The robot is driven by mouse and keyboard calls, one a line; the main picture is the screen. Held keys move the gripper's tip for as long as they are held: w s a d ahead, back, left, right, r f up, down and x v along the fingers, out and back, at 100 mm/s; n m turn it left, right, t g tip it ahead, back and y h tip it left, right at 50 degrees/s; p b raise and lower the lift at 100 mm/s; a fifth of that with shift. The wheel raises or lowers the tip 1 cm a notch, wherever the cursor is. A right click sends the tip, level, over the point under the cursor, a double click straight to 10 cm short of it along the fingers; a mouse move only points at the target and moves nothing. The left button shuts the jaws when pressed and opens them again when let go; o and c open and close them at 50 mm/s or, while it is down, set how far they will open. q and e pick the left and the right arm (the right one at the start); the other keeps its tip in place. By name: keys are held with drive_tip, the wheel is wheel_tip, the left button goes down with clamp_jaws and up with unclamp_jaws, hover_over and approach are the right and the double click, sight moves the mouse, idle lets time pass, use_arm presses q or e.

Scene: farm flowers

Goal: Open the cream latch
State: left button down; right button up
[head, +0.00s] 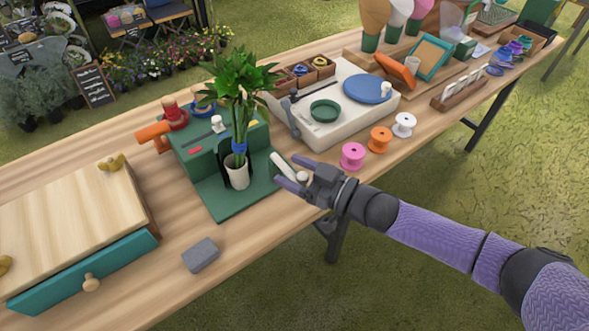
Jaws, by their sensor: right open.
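A pale cream bar (281,159), which looks like the cream latch, lies beside the right edge of the green stand (257,191). A small cream knob (303,177) shows close to it. The bar's near end runs in by the fingers. Whether they touch it, and what the bar is fixed to, I cannot tell. My left gripper is out of view.
A potted plant (237,172) stands on the green stand. Pink (353,155), orange (379,139) and white (404,124) spools sit right of the gripper. A grey block (200,255) lies front left, near a wooden box with a teal drawer (117,264).

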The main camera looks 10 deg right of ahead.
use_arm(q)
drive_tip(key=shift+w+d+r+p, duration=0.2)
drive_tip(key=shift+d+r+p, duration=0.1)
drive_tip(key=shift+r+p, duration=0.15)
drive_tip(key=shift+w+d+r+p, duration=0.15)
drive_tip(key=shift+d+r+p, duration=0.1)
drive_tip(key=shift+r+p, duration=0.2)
use_arm(e)
drive_tip(key=v, duration=1)
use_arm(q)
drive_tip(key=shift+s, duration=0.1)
